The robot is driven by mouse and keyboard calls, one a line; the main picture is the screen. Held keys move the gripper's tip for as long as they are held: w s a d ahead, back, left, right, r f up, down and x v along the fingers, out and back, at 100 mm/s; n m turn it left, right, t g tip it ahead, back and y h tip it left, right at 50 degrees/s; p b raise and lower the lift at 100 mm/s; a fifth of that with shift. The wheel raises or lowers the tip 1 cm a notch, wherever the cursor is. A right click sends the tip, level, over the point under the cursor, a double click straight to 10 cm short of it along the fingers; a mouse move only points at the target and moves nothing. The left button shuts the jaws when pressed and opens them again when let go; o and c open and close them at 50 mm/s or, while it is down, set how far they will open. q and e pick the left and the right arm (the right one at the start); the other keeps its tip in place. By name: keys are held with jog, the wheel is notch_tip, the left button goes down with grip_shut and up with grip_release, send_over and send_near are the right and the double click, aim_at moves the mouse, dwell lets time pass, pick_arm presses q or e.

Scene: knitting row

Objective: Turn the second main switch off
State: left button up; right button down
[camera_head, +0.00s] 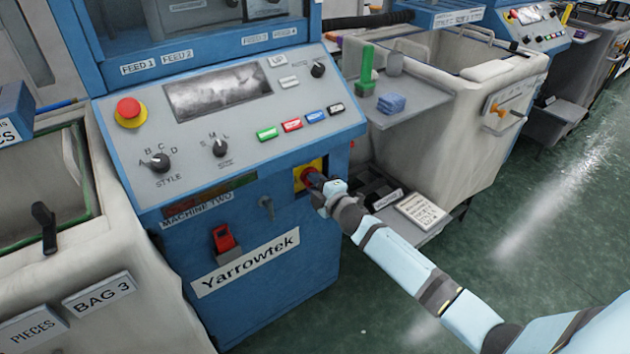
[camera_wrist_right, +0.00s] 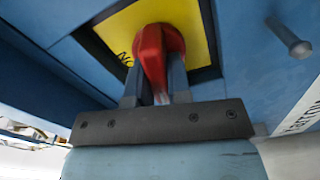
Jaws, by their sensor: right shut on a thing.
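The main switch is a red rotary handle (camera_head: 309,176) on a yellow plate (camera_head: 299,178), on the front of the blue machine labelled MACHINE TWO (camera_head: 197,208). My right gripper (camera_head: 322,188) reaches it from the right and is shut on the handle. In the right wrist view the red handle (camera_wrist_right: 158,55) sits between the two fingers of my right gripper (camera_wrist_right: 157,85), in front of the yellow plate (camera_wrist_right: 200,30). The plate's lettering is mostly hidden. My left gripper is not in view.
A metal peg (camera_head: 267,207) sticks out left of the switch; it also shows in the right wrist view (camera_wrist_right: 290,38). A red lock-like part (camera_head: 224,238) is lower left. The control panel (camera_head: 220,110) with a red emergency button (camera_head: 129,110) overhangs above. Green floor (camera_head: 540,210) is clear at right.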

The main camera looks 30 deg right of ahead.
jog(key=shift+f+n, duration=0.1)
jog(key=shift+n, duration=1.3)
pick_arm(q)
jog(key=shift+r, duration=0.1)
pick_arm(e)
jog(key=c, duration=1.1)
grip_release()
jog(key=shift+o, duration=0.2)
pick_arm(q)
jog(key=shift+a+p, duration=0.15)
jog(key=shift+p, duration=0.55)
pick_arm(e)
jog(key=s+d, duration=0.1)
jog(key=s, duration=1.2)
jog(key=shift+s+d, duration=0.35)
jog(key=shift+d, duration=0.05)
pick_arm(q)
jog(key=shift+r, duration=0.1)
